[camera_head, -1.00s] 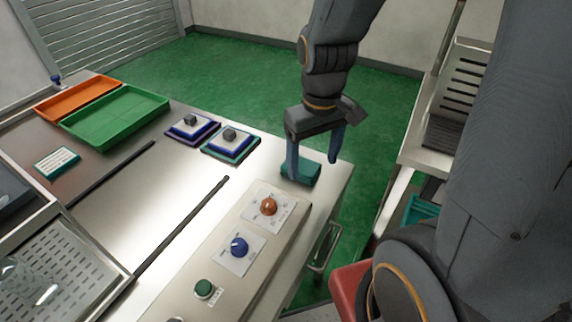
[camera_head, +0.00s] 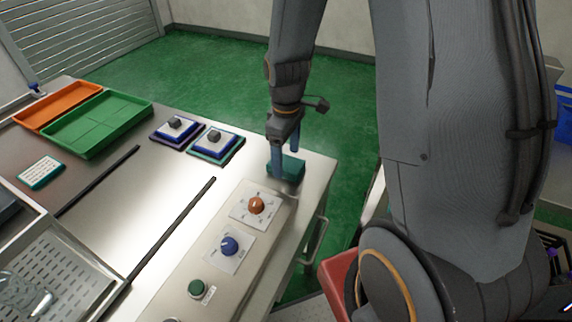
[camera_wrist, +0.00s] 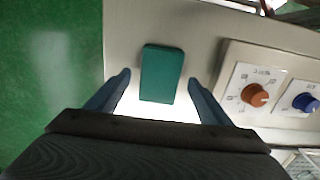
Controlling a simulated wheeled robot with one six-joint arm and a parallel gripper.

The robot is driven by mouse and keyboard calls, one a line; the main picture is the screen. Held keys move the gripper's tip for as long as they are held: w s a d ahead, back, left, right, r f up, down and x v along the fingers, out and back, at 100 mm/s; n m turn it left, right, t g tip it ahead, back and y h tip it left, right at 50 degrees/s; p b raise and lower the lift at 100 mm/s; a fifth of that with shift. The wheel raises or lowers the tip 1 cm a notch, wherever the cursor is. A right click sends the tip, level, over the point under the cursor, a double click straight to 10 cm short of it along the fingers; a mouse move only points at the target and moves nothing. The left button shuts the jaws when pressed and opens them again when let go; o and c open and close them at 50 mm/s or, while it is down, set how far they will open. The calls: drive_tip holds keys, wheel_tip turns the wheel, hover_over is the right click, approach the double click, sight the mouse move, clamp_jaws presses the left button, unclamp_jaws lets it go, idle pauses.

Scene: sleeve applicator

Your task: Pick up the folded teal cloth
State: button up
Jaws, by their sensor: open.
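The folded teal cloth (camera_head: 292,169) is a small dark teal block lying on the metal table near its right corner. In the wrist view the cloth (camera_wrist: 161,74) lies flat, ahead of and between the two blue fingers, with bare table on both sides of it. My gripper (camera_head: 285,160) is open and empty above the cloth, pointing down. In the wrist view my gripper (camera_wrist: 158,80) shows its fingers spread wider than the cloth, and neither appears to touch it. In the head view the fingers hide part of the cloth.
A control panel with an orange knob (camera_head: 256,205), a blue knob (camera_head: 229,246) and a green button (camera_head: 197,287) stands beside the cloth. Two blocks on plates (camera_head: 214,143), a green tray (camera_head: 98,124) and an orange tray (camera_head: 58,105) lie farther left. The table edge is close by.

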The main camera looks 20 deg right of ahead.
sight(286, 163)
drive_tip(key=shift+f, duration=1.2)
drive_tip(key=c, duration=1.1)
drive_tip(key=shift+r, duration=0.1)
wheel_tip(286, 163, up, 10)
drive_tip(key=shift+f+b, duration=0.1)
drive_tip(key=shift+b, duration=0.5)
